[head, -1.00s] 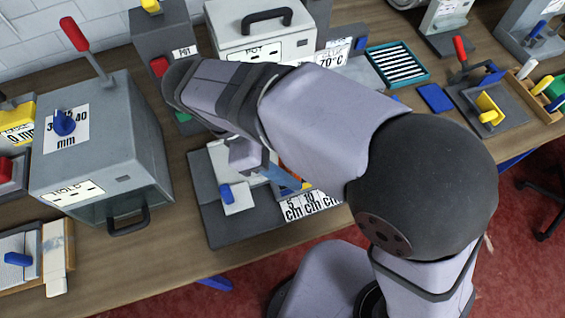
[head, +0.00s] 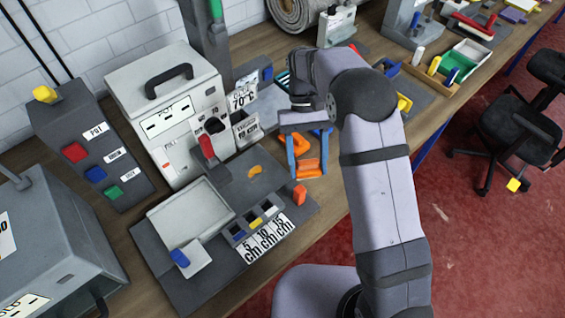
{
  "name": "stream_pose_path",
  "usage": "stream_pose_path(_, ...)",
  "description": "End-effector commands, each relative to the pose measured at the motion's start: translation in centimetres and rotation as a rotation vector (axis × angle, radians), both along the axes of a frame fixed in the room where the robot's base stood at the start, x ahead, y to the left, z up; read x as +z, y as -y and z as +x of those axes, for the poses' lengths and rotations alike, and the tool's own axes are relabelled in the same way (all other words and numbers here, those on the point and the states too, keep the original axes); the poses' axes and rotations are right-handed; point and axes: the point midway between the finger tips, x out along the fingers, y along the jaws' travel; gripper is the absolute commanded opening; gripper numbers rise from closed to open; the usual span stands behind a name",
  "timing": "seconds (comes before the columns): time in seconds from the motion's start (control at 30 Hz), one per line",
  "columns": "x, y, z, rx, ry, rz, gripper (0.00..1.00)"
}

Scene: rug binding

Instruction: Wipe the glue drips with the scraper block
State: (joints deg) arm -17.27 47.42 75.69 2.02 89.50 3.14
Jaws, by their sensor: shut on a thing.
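My gripper (head: 306,172) reaches over the bench right of the white POT machine, its two blue fingers pointing down. It is shut on an orange block (head: 309,168), whose lower part shows between the fingertips. I cannot tell for sure that this is the scraper block, or whether it touches the bench. A small orange-yellow curved patch (head: 254,172) lies on the dark plate in front of the POT machine; I cannot tell whether it is a glue drip. Another orange-red piece (head: 300,194) stands at that plate's right edge.
The white POT machine (head: 165,110) with a red lever stands behind the dark plate. A grey tray (head: 190,212) and slots labelled in cm lie in front. A button panel (head: 92,150) is at left. A parts box (head: 470,58) stands at far right.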

Motion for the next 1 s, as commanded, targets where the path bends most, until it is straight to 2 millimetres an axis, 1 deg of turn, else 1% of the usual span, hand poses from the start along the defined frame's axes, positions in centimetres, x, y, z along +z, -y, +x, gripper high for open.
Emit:
stream_pose_path(0.03,-0.2,0.9,0.2,-0.063,-0.004,-0.001,0.36)
stream_pose_path(0.1,-0.7,1.7,0.5,-0.166,-0.006,-0.001,0.36)
stream_pose_path(0.17,-0.9,1.5,0.5,-0.255,-0.006,0.000,0.36)
stream_pose_path(0.23,-0.8,0.5,0.6,-0.340,-0.003,0.000,0.36)
stream_pose_path(0.37,-0.3,-2.2,0.4,-0.477,-0.003,0.001,0.36)
stream_pose_path(0.47,0.5,-4.7,0.2,-0.575,-0.002,0.000,0.36)
stream_pose_path(0.7,3.1,-11.9,-1.0,-0.823,-0.002,-0.001,0.36)
stream_pose_path(0.8,3.9,-14.2,-1.4,-0.905,-0.001,0.000,0.36)
stream_pose_path(0.9,4.3,-15.7,-1.7,-0.965,0.000,0.000,0.36)
stream_pose_path(1.0,4.5,-16.7,-2.0,-1.001,0.000,0.000,0.36)
